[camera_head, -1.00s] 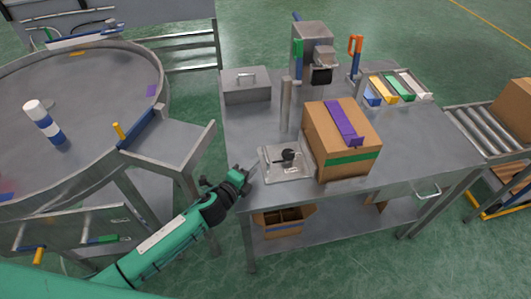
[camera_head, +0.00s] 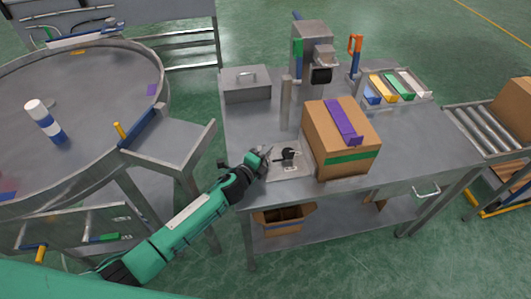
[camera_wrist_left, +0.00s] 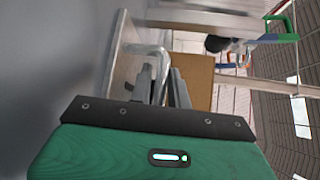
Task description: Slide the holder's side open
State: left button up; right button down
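The holder (camera_head: 291,171) is a small flat metal plate on the near left part of the grey work table. A black part (camera_head: 288,154) sits on it. My left gripper (camera_head: 266,155) is at the plate's left edge, low over the table, pointing right. In the left wrist view, a bent metal rod (camera_wrist_left: 150,51) reaches down to the two grey fingers (camera_wrist_left: 167,88). The rod looks to be between or right beside them; contact and finger gap are unclear. My right gripper is out of view.
A cardboard box (camera_head: 343,158) with purple and green tape stands just right of the plate. A vertical metal post (camera_head: 286,104) rises behind it. A metal box with a handle (camera_head: 247,91) is at the back left. The table (camera_head: 420,150) is clear to the right.

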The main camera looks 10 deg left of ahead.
pick_arm(q)
grip_shut()
jog(key=a, duration=0.1)
jog(key=s+a, duration=0.1)
jog(key=a, duration=0.3)
jog(key=shift+s+a+p, duration=0.15)
jog(key=shift+s+p, duration=0.2)
jog(key=shift+a+f, duration=0.1)
jog(key=shift+a, duration=0.05)
jog(key=shift+o, duration=0.5)
grip_release()
jog(key=o, duration=0.3)
jog(key=shift+s+a, duration=0.1)
jog(key=shift+a, duration=0.05)
